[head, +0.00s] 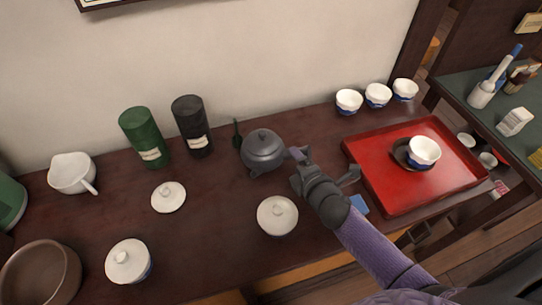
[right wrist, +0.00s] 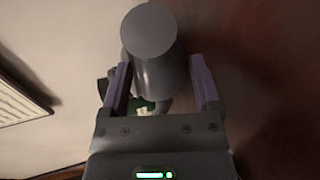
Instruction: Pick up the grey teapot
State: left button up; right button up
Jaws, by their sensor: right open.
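The grey teapot (head: 263,149) stands upright on the dark wooden counter, lid on, near the wall. My right gripper (head: 322,165) is just to its right, reaching in from the lower right, with its jaws open. In the right wrist view, a thick grey cylinder, which looks like the teapot's side handle (right wrist: 150,38), lies between the two spread purple fingers (right wrist: 160,88). I see a gap on the right side; contact on the left is unclear. In the head view the gripper hides most of the handle. My left gripper is not in view.
A white lidded cup (head: 277,214) stands close below the teapot. A black canister (head: 192,128), green canister (head: 144,137) and dark scoop (head: 237,134) are to its left. A red tray (head: 378,186) with a cup (head: 424,152) is right of my gripper. Several other vessels stand farther left.

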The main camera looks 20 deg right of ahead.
aim_at(291, 157)
jog(key=x, duration=0.2)
jog(key=b+x, duration=0.1)
jog(key=shift+w+a+f, duration=0.2)
jog(key=shift+w, duration=0.15)
jog(key=shift+w+b, duration=0.3)
jog(key=shift+w, duration=0.1)
jog(key=shift+r, duration=0.1)
jog(key=shift+c, duration=0.6)
grip_shut()
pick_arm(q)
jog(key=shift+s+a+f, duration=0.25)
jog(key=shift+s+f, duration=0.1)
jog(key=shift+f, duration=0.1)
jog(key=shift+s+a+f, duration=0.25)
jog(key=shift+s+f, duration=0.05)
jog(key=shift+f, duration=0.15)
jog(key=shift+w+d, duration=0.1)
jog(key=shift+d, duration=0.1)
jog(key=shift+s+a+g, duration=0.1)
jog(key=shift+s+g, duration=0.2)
